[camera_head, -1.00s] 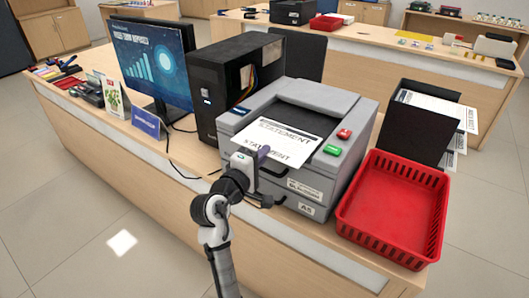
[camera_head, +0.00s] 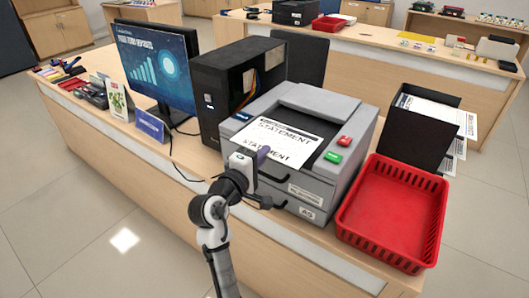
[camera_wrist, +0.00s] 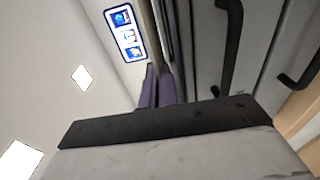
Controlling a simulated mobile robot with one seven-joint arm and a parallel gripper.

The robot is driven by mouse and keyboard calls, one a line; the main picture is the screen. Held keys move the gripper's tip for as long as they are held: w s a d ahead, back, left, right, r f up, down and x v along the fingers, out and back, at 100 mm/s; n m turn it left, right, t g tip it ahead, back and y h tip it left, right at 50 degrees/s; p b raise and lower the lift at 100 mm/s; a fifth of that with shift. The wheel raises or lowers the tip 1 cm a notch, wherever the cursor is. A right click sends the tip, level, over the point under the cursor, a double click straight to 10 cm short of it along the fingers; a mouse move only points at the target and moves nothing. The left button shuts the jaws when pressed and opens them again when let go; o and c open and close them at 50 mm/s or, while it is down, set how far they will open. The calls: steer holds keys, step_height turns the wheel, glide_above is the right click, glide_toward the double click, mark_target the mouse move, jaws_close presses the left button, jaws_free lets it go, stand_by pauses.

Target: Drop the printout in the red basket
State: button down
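The printout (camera_head: 293,137), a white sheet headed STATEMENT, is over the top of the grey printer (camera_head: 345,185). My gripper (camera_head: 264,154) is at the sheet's near edge, at the printer's front left. Its purple fingers are close together in the wrist view (camera_wrist: 158,86) and appear shut on that edge. The wrist view looks along the printer's front, so the sheet is hard to make out there. The red basket (camera_head: 388,205) stands empty on the counter, right of the printer.
A black holder (camera_head: 415,130) with papers stands behind the basket. A black computer tower (camera_head: 213,105) and a monitor (camera_head: 155,65) stand left of the printer. A blue sign (camera_head: 150,126) is near the counter's front edge. Open floor lies in front.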

steer(key=s+a+r+p, duration=0.4)
steer(key=s+a, duration=0.3)
steer(key=s, duration=0.4)
steer(key=shift+r, duration=0.35)
stand_by(0.7)
